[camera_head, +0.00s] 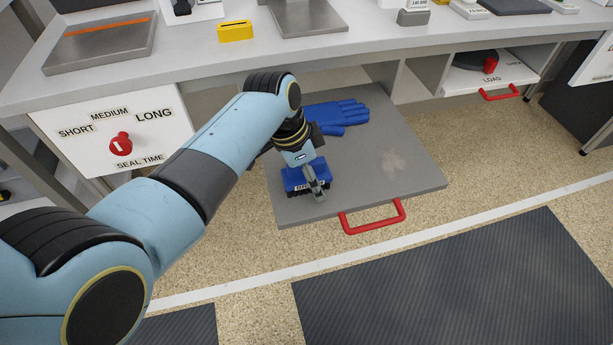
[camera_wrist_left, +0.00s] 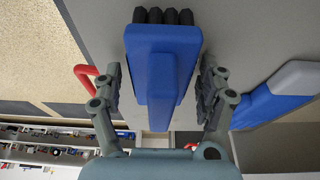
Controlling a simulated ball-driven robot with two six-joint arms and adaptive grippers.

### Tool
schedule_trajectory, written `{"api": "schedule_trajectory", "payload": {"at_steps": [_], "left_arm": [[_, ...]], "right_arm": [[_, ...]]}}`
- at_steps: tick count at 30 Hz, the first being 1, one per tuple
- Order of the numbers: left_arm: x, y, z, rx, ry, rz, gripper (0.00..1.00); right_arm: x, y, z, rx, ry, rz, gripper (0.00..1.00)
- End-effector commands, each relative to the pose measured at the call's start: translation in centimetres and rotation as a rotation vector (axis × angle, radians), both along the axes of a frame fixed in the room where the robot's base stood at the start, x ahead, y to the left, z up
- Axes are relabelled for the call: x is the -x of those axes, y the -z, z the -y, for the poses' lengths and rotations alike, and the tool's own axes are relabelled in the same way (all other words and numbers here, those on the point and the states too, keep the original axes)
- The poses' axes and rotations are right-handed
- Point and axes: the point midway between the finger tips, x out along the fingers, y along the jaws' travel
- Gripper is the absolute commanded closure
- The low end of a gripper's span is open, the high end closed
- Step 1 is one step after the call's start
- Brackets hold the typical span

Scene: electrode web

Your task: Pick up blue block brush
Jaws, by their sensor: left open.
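The blue block brush (camera_head: 294,179) stands on the grey pull-out board (camera_head: 360,200), its dark bristles toward the board. In the left wrist view the blue brush (camera_wrist_left: 162,62) fills the middle, with dark bristles at the top edge. My left gripper (camera_head: 318,186) is over the brush. In the wrist view its two fingers (camera_wrist_left: 162,90) are spread, one on each side of the brush body, with small gaps. The gripper hides part of the brush in the head view. My right gripper is not in view.
A blue glove (camera_head: 338,114) lies on the board behind the brush. A red handle (camera_head: 373,217) is on the board's front edge. A panel with a red knob (camera_head: 120,144) is at the left. The counter (camera_head: 370,42) overhangs the back. The board's right side is clear apart from a pale smudge.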

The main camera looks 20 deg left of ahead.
Motion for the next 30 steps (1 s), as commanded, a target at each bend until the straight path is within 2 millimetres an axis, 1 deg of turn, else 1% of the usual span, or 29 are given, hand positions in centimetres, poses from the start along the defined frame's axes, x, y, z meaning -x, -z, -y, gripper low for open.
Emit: {"api": "schedule_trajectory", "payload": {"at_steps": [3, 4, 18, 26, 29, 30], "left_arm": [[0.0, -0.1, 0.0, 0.0, 0.0, 0.001, 0.25], [0.0, -0.1, 0.0, 0.001, 0.0, 0.001, 0.28], [0.0, -0.1, 0.0, 0.0, 0.0, 0.0, 0.89], [0.0, -0.4, 0.0, 0.0, 0.0, 0.001, 0.9], [-0.1, -1.7, 0.0, 0.001, -0.001, 0.004, 0.9], [-0.1, -2.5, 0.0, 0.002, -0.001, 0.005, 0.9]], "right_arm": [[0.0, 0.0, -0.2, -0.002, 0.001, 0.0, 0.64], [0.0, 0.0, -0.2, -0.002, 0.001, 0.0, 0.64], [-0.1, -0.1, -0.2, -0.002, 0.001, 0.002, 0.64], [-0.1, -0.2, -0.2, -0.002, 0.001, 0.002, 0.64], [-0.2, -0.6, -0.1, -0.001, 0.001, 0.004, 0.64], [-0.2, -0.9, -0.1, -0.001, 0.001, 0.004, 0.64]]}}
